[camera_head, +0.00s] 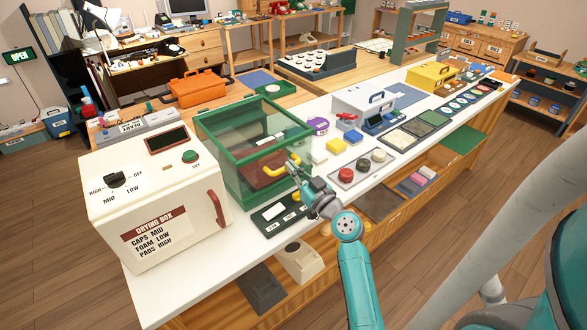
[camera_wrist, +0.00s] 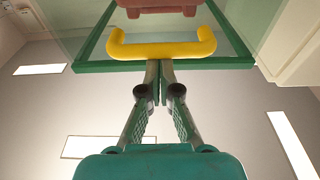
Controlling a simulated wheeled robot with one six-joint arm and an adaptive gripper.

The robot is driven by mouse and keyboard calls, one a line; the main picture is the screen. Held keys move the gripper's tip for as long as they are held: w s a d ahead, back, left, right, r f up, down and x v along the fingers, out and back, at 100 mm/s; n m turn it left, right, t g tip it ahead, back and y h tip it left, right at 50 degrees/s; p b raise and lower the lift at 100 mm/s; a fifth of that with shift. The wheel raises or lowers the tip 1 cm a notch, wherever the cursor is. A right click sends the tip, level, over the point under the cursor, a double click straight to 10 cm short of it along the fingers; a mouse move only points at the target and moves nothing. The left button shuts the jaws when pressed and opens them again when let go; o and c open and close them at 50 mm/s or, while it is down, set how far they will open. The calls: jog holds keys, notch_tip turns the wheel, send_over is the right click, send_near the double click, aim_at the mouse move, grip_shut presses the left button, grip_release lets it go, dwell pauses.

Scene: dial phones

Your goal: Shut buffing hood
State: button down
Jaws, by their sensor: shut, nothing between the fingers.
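The buffing hood (camera_head: 222,178) is a green-framed box with clear panels, standing on the white counter beside the drying box. Its yellow handle (camera_head: 283,168) is on the front, facing my arm. My gripper (camera_head: 293,160) is at the handle, with its fingers together and nothing held. In the wrist view, the yellow handle (camera_wrist: 162,50) lies across a green-edged clear panel (camera_wrist: 100,67). The fingertips (camera_wrist: 159,64) meet the panel's green edge in the picture, just below the handle; contact is unclear. A dark red block (camera_head: 262,172) shows through the panel. How far the panel stands open is unclear.
The white drying box (camera_head: 150,195) with a red handle stands close at the left of the hood. A tray with three round knobs (camera_head: 362,166), a yellow block (camera_head: 335,146) and a purple jar (camera_head: 318,126) stand at the right. A dark label panel (camera_head: 280,212) lies in front.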

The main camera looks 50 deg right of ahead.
notch_tip(320, 180, down, 3)
jog(key=shift+a+g, duration=0.1)
jog(key=shift+g, duration=0.2)
jog(key=r+v, duration=0.2)
jog(key=v, duration=0.9)
jog(key=shift+s, duration=0.45)
jog(key=s+a+f+m+g, duration=0.1)
jog(key=s+a+f+g, duration=0.15)
jog(key=a+f, duration=0.5)
jog(key=s+a+f+m+g, duration=0.15)
jog(key=s+a+f, duration=0.3)
jog(key=a, duration=0.65)
jog(key=s+a+r+n+y, duration=0.2)
jog(key=s+a, duration=0.3)
jog(key=s, duration=0.3)
jog(key=s+a+r+n+y, duration=0.3)
jog(key=s+a, duration=0.3)
jog(key=s, duration=0.2)
jog(key=shift+a+r+n, duration=0.15)
jog(key=shift+a+n, duration=0.15)
jog(key=shift+n, duration=0.05)
